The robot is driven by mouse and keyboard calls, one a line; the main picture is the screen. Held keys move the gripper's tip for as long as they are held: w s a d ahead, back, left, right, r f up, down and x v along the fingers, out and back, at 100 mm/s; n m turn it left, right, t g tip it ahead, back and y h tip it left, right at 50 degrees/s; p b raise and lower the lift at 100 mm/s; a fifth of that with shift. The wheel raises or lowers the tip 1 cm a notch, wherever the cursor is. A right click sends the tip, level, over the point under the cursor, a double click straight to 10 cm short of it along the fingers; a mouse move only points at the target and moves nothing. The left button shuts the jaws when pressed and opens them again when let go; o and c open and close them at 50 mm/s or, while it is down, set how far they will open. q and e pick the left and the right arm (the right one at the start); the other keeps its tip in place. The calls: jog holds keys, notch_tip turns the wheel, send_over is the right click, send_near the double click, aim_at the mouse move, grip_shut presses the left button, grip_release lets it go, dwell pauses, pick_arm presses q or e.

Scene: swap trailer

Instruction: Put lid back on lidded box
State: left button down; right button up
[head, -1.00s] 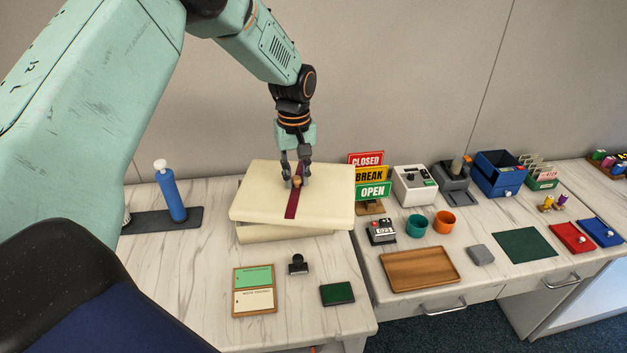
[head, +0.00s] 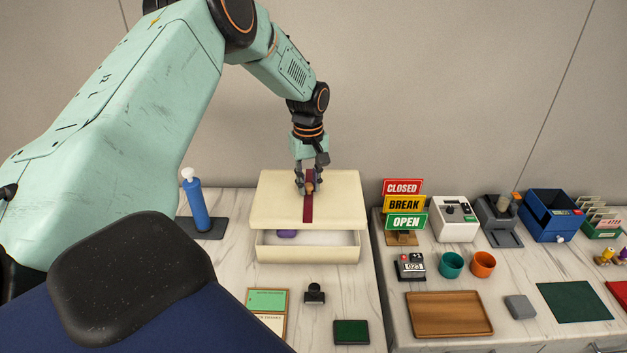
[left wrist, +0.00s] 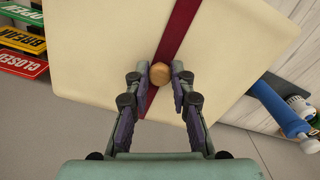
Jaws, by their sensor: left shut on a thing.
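The cream lid (head: 275,203) with a dark red stripe and a round wooden knob (head: 309,188) is in my left gripper (head: 310,187), which is shut on the knob. The lid is over the back part of the cream box (head: 307,256). The front of the box is uncovered, and a purple item (head: 287,233) shows inside. Whether the lid touches the box rim I cannot tell. In the left wrist view the lid (left wrist: 110,50) fills the middle, with the knob (left wrist: 160,73) between the fingertips (left wrist: 160,76). My right gripper is not in view.
A sign stand (head: 404,205) is close on the right. A stamp (head: 314,293), a green pad (head: 351,332) and a card board (head: 268,300) lie in front. A wooden tray (head: 449,314) is at front right.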

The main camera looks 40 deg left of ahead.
aim_at(309, 193)
pick_arm(q)
jog(key=f+b, duration=0.1)
jog(key=a+f+b, duration=0.1)
jog(key=f, duration=0.1)
jog(key=shift+w, duration=0.2)
jog(key=shift+s+d+f+b, duration=0.35)
jog(key=shift+d+b, duration=0.3)
jog(key=shift+b, duration=0.4)
jog(key=shift+f, duration=0.35)
jog(key=shift+w+a+f, duration=0.1)
jog(key=shift+f, duration=0.55)
jog(key=shift+w+a+f, duration=0.1)
jog(key=shift+f, duration=0.05)
jog(key=shift+w+a+f, duration=0.2)
jog(key=shift+f, duration=0.05)
